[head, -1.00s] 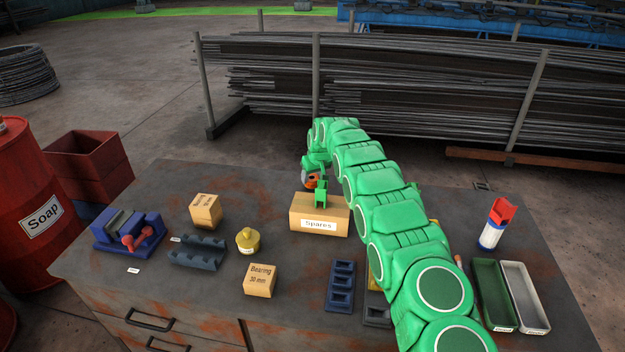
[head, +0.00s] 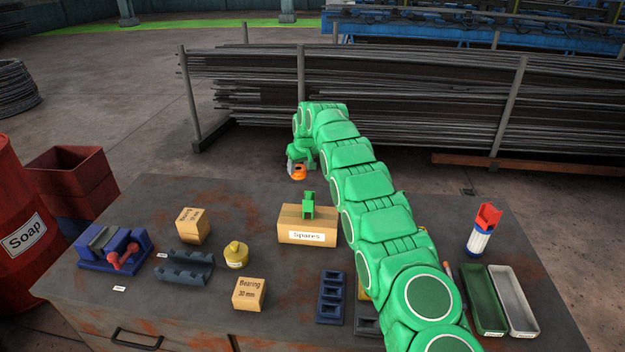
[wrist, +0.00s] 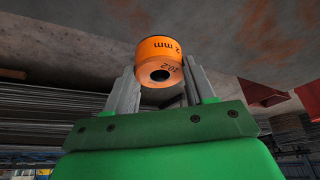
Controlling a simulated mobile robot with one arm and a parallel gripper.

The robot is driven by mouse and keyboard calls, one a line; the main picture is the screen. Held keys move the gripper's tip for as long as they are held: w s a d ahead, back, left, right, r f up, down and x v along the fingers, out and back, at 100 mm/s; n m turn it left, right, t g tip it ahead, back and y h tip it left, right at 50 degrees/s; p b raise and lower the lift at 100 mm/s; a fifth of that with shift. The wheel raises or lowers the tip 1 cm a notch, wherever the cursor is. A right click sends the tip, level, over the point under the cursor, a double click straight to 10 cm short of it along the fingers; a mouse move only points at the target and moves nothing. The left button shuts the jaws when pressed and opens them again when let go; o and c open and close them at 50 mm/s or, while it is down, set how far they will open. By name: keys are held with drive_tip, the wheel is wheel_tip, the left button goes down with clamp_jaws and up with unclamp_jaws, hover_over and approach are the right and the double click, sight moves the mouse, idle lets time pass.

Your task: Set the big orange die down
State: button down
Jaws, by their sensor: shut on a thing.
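The big orange die (wrist: 166,62) is a round orange piece with a dark hole and black markings that include "2 mm". My gripper (wrist: 164,90) is shut on it, with a grey finger on each side in the wrist view. In the head view the orange die (head: 297,172) shows small below the end of my green arm, beyond the Spares box in the picture. My gripper (head: 298,162) is partly hidden there by my arm. The die looks held up, apart from any surface.
The Spares box (head: 308,226) stands on the workbench (head: 150,290) with a green piece (head: 309,204) on top. Two Bearing boxes, a yellow pot (head: 236,256), blue holders and two trays (head: 512,300) also stand there. Steel rods (head: 400,110) lie behind.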

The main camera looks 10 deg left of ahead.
drive_tip(key=shift+d, duration=0.1)
drive_tip(key=w+d+m+h, duration=0.3)
drive_tip(key=d+m, duration=0.5)
drive_tip(key=d, duration=2.2)
drive_tip(key=s+d+m+h, duration=0.1)
drive_tip(key=s+d+m, duration=0.2)
drive_tip(key=d, duration=0.7)
drive_tip(key=s+d+m+h, duration=0.1)
drive_tip(key=s+d+m, duration=0.15)
drive_tip(key=d, duration=0.85)
drive_tip(key=s+d+m+h, duration=0.1)
drive_tip(key=s+d+m, duration=0.2)
drive_tip(key=d, duration=0.7)
drive_tip(key=shift+n, duration=0.25)
drive_tip(key=shift+s+f, duration=0.2)
drive_tip(key=shift+f, duration=4.6)
drive_tip(key=shift+f, duration=0.1)
drive_tip(key=shift+c, duration=2)
unclamp_jaws()
